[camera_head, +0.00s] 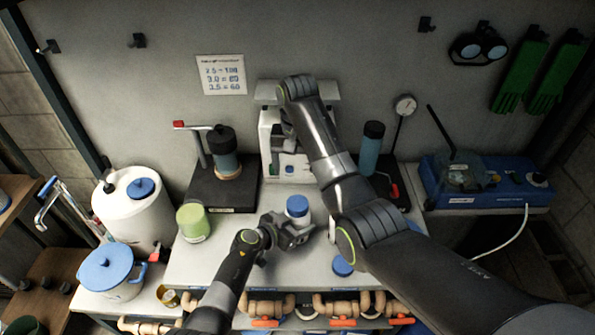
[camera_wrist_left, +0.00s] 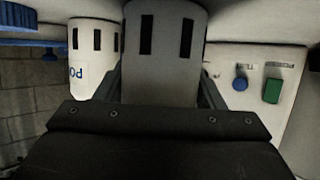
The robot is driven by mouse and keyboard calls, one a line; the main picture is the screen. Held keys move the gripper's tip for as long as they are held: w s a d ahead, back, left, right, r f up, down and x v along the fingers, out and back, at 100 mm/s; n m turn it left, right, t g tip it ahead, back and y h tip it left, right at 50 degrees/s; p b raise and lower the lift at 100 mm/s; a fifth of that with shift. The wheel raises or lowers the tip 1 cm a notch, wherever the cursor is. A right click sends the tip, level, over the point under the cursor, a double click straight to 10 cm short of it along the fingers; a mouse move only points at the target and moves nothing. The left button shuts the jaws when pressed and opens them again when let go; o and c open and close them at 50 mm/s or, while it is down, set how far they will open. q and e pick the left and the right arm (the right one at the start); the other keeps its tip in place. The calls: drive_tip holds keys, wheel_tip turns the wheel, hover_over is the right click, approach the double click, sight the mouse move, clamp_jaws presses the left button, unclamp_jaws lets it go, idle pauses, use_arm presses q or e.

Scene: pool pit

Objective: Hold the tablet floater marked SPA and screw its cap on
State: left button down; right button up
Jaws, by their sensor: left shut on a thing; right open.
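The held floater is a white cylinder with dark slots (camera_wrist_left: 160,50), clamped between the fingers of my left gripper (camera_wrist_left: 160,88) in the left wrist view. Its top is cut off there and no SPA mark shows on the visible side. In the head view, my left gripper (camera_head: 298,232) is low over the white table, beside a white container with a blue top (camera_head: 297,206); I cannot tell if that is the held floater. A loose blue disc, like a cap (camera_head: 343,266), lies at the table's front. My right gripper (camera_head: 289,128) is open near the white machine, largely hidden by its arm.
A second slotted white cylinder (camera_wrist_left: 94,60), with blue letters like "PO", stands left of the held one. A green jar (camera_head: 193,222) stands on the table's left. The white machine (camera_head: 270,135) is behind; orange-handled pipes (camera_head: 340,308) run below the front edge.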

use_arm(q)
drive_tip(key=shift+c, duration=1.3)
unclamp_jaws()
drive_tip(key=shift+s+a+r, duration=0.15)
drive_tip(key=shift+a, duration=0.05)
drive_tip(key=p+v, duration=0.2)
drive_tip(key=v, duration=1.4)
drive_tip(key=shift+s+a, duration=0.3)
drive_tip(key=shift+s, duration=0.05)
